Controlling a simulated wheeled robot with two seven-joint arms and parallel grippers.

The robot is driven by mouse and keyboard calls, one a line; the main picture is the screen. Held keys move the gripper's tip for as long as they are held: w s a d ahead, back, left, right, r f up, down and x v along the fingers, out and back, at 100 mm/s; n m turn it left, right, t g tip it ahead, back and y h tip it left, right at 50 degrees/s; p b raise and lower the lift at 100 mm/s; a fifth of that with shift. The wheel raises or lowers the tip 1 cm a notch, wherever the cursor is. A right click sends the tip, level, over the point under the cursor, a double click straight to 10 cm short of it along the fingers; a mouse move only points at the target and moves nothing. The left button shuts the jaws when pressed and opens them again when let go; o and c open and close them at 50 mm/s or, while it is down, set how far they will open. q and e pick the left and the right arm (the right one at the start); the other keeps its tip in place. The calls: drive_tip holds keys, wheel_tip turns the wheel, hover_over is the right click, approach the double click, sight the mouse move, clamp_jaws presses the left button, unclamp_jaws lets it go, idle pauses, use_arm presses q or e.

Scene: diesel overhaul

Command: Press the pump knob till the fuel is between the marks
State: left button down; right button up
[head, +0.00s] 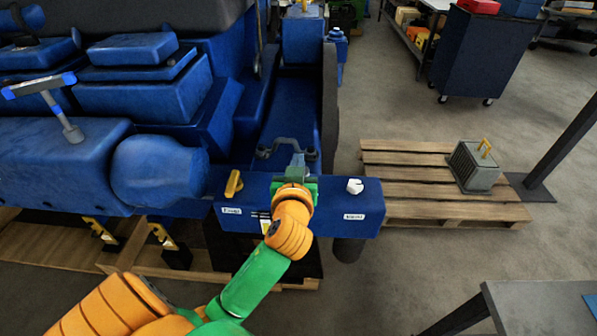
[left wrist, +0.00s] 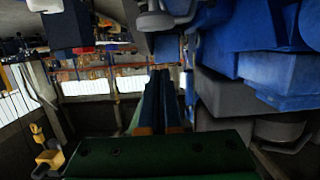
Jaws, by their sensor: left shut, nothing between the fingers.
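A blue block (head: 329,195) juts from the front of the blue engine. A yellow handle (head: 233,184) stands on its left part and a white knob (head: 355,186) on its right part. Small white labels lie below each; I cannot read them surely. I cannot tell which part is the pump knob. My left gripper (head: 298,163) is over the middle of the block, between handle and knob, shut and empty. Its closed fingers (left wrist: 160,82) also show in the left wrist view. My orange and green arm covers much of the block's middle front. I cannot make out a fuel level or marks. My right gripper is out of view.
The blue engine (head: 155,170) fills the left side. A wooden pallet (head: 410,190) with a grey box (head: 474,167) stands on the right. A dark table (head: 540,305) is at lower right, a blue cart (head: 475,55) at the back. Floor between is clear.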

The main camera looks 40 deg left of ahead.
use_arm(q)
drive_tip(key=shift+w+a+f, duration=0.1)
drive_tip(key=shift+w+f, duration=0.05)
drive_tip(key=shift+f, duration=0.55)
drive_tip(key=shift+w+a+f, duration=0.1)
drive_tip(key=shift+w+f, duration=0.1)
drive_tip(key=shift+f, duration=0.5)
drive_tip(key=shift+w+a+f, duration=0.1)
drive_tip(key=shift+w+f, duration=0.05)
drive_tip(key=shift+f, duration=0.55)
